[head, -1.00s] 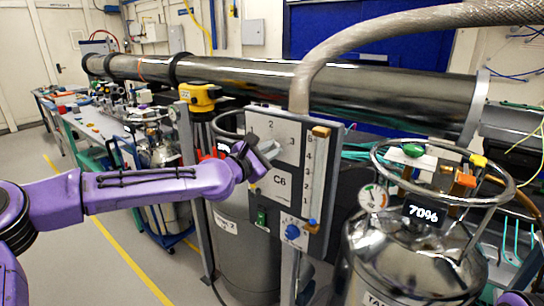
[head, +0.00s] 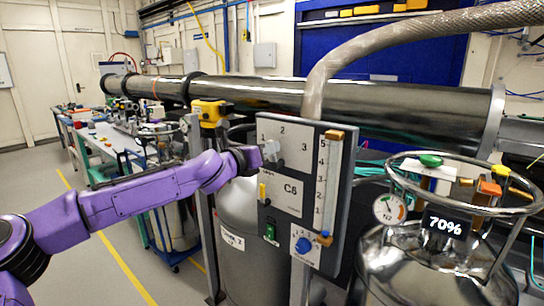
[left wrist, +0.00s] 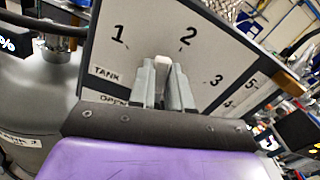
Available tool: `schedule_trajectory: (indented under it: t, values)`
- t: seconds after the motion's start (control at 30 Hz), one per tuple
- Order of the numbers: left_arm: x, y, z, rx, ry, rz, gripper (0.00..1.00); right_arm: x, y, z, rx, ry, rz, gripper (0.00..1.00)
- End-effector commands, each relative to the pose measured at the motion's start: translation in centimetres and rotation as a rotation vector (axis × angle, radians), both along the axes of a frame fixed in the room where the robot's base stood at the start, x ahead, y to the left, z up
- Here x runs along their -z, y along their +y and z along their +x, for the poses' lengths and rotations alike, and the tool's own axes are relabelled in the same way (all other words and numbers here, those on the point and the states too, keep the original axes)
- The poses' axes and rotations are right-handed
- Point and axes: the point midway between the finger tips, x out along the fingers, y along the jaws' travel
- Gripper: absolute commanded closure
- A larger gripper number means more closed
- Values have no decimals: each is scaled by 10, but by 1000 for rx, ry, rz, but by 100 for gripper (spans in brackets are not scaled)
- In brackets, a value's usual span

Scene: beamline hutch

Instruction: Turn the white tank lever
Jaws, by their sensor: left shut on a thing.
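The white tank lever (left wrist: 163,62) shows as a pale tip between the fingers of my left gripper (left wrist: 163,85) in the left wrist view. The gripper is shut on it. The lever's tip lies between the printed 1 and 2 of the tank dial; its exact setting is hard to tell. In the head view my left gripper (head: 272,153) is at the upper left of the grey control panel (head: 288,193), below the numbers 1 and 2, and hides most of the lever. My right gripper is not in view.
A vertical scale with orange and blue ends (head: 326,187) is at right. A shiny tank (head: 425,265) reading 70% stands beside the panel. A braided hose passes behind it.

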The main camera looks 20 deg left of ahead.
Motion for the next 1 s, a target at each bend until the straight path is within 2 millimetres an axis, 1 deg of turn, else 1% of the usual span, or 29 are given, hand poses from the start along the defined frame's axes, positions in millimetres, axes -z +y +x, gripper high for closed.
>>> schedule_trajectory:
  t: [0.03,0.3,0.5,0.7,1.0]
  values:
    - [6,2,1,0,17,-42,100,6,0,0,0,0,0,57]
    - [11,12,5,0,101,-270,100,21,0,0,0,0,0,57]
    - [15,17,7,0,151,-407,100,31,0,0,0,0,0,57]
    - [18,20,8,1,186,-499,100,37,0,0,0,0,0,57]
    - [19,23,9,0,209,-560,100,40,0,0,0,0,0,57]
